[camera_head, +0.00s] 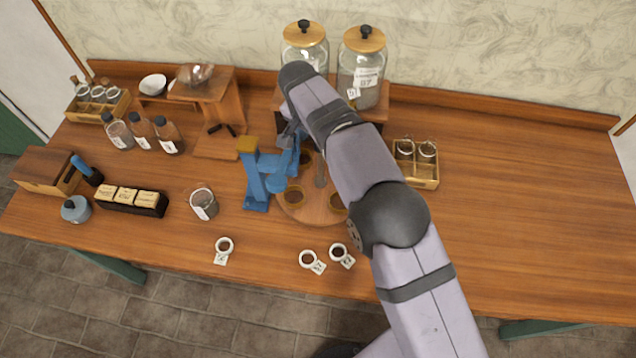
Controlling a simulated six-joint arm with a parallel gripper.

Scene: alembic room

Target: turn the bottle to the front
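Three small bottles stand in a row at the back left: a clear one with grey contents (118,134), a brown-topped one (142,132) and another brown-topped one (168,136). White labels show on their fronts. A clear glass jar with a white label (203,204) stands alone nearer the front. I cannot tell which of these the task means. My gripper (288,136) is at the end of my arm, by the blue apparatus (262,180), apart from the bottles. Its fingers are small and partly hidden, so whether it is open is unclear.
Round wooden board (312,212) with several cups sits beside the blue apparatus, partly behind my arm. Two big lidded jars (304,48) (366,80) stand behind. Small labelled cups (224,246) line the front. A crate (424,172) stands right; the table beyond is clear.

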